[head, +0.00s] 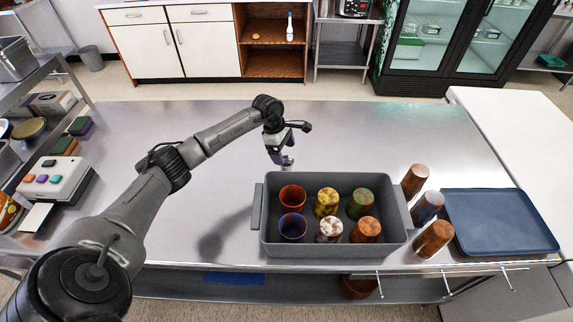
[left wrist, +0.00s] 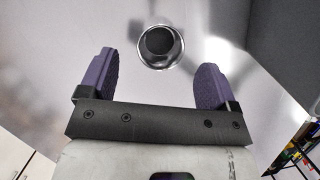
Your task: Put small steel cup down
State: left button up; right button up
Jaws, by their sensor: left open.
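The small steel cup (left wrist: 160,47) shows in the left wrist view as a shiny rim around a dark round middle. It lies between and slightly beyond the two purple fingertips, with a gap on each side. My left gripper (left wrist: 156,80) is open and does not touch it in this view. In the head view the left gripper (head: 281,157) points down just behind the grey bin, and the cup (head: 288,163) shows small and shiny at its fingertips, partly hidden. The cup seems to be on or very near the steel counter (head: 350,125). My right gripper is out of view.
The grey bin (head: 257,222) holds several coloured cups and stands close in front of the left gripper. Three brown and grey cups (head: 427,207) stand between it and a blue tray (head: 500,222). The counter behind the bin is clear.

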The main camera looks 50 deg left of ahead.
aim_at(287, 161)
pick_arm(q)
jog(key=shift+x, duration=2.5)
jog(key=shift+s+a, duration=0.1)
jog(key=shift+s, duration=0.1)
jog(key=shift+c, duration=0.3)
jog(key=c, duration=1)
